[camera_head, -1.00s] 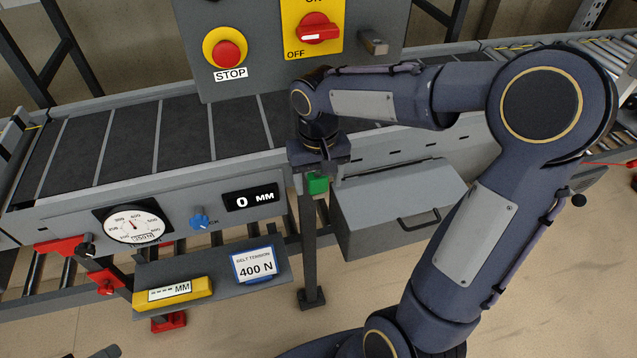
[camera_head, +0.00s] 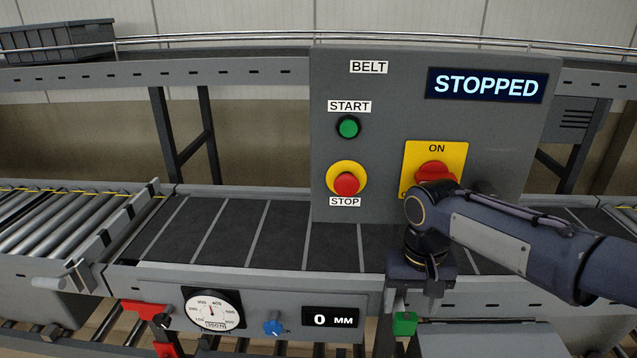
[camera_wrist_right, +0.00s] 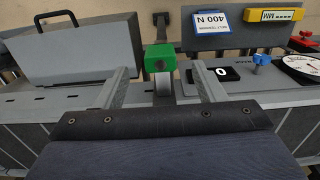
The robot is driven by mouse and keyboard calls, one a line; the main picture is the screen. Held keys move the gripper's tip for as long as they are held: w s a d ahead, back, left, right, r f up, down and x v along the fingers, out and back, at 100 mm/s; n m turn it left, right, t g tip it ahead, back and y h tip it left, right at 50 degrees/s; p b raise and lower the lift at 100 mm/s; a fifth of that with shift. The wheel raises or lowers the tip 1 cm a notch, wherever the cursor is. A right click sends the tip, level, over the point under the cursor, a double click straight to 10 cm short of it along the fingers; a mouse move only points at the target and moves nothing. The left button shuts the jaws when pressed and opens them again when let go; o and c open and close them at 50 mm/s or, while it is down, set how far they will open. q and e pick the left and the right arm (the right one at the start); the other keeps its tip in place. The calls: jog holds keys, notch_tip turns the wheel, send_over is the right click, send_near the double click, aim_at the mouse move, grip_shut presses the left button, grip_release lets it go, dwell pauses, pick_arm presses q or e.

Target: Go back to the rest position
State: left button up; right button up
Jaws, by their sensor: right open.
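My right gripper (camera_head: 418,302) hangs fingers-down in front of the conveyor's side rail, at the right of the middle in the head view. In the right wrist view its two fingers (camera_wrist_right: 162,76) stand apart with nothing held between them. A green block (camera_head: 404,323) on the conveyor front shows just below the gripper. In the wrist view the green block (camera_wrist_right: 160,58) appears between the finger lines, beyond the tips; I cannot tell the exact gap. My left gripper is not in view.
The grey control panel (camera_head: 385,95) stands behind my right arm, with a STOPPED display (camera_head: 486,86), a green START button (camera_head: 348,127), a red STOP button (camera_head: 346,184) and a partly hidden red switch (camera_head: 436,172). The belt (camera_head: 230,232) is empty. A grey box (camera_wrist_right: 85,50) is near the gripper.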

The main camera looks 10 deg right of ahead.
jog(key=s+a+f+t+y, duration=0.1)
jog(key=s+a+t+y, duration=0.1)
jog(key=s, duration=0.6)
jog(key=s+a+f+n+t+y, duration=0.1)
jog(key=s+a+f+t, duration=0.1)
jog(key=s, duration=0.6)
jog(key=shift+s+t+y, duration=0.15)
jog(key=shift+t+y, duration=0.25)
jog(key=shift+t, duration=0.4)
